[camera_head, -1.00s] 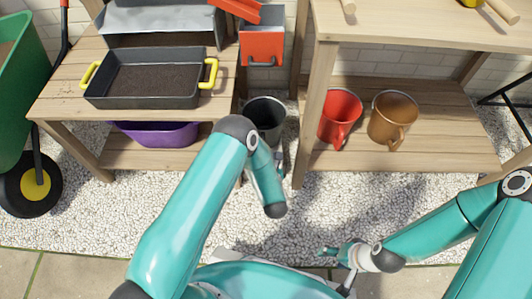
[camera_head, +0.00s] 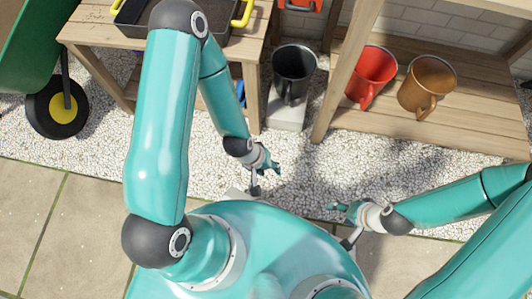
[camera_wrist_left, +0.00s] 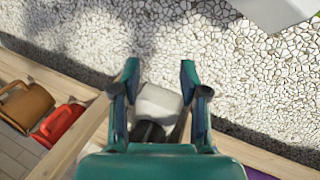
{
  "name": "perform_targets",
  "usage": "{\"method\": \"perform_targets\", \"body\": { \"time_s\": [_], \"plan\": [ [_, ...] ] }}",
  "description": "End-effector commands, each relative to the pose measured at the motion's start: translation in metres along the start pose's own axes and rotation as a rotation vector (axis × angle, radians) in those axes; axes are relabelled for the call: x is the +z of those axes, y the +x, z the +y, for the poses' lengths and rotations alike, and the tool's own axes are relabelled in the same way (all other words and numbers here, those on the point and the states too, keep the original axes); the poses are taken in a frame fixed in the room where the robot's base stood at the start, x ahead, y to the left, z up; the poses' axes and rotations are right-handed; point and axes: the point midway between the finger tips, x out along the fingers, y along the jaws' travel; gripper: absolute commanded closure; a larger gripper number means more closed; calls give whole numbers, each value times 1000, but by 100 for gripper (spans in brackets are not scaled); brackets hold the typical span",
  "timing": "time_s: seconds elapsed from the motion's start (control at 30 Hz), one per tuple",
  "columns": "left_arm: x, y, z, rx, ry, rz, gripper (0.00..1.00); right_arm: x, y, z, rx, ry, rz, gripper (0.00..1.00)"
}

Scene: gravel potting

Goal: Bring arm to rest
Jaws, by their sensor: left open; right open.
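My left gripper (camera_head: 265,170) is open and empty, low over the white gravel in front of the benches. Its two fingers (camera_wrist_left: 160,75) stand apart in the left wrist view, with gravel and a pale block beyond them. My right gripper (camera_head: 338,207) is low over the gravel to the right of my left one, near the front of my body. Nothing shows in it, though its fingers are small in this view.
A black pot (camera_head: 294,73) stands on a pale block (camera_head: 287,117) between the benches. Red (camera_head: 371,76) and brown (camera_head: 427,86) mugs sit on the right bench's lower shelf. A dark tray (camera_head: 133,17) is on the left bench. A green wheelbarrow (camera_head: 30,45) stands far left. Gravel between is clear.

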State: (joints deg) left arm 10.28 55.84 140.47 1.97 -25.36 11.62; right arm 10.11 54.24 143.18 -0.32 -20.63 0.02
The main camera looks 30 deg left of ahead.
Motion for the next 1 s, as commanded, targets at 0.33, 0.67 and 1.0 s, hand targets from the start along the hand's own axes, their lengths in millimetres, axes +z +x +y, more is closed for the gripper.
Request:
{"method": "perform_targets", "body": {
  "time_s": [0.33,0.67,1.0],
  "plan": [
    [32,-12,-3,6,248,-107,56,0,0,0,0,0,0,38],
    [31,-26,2,5,243,-104,56,0,-14,-5,0,0,0,38],
    [30,-120,36,5,242,-103,56,0,-108,-39,0,0,0,38]
  ]
}}
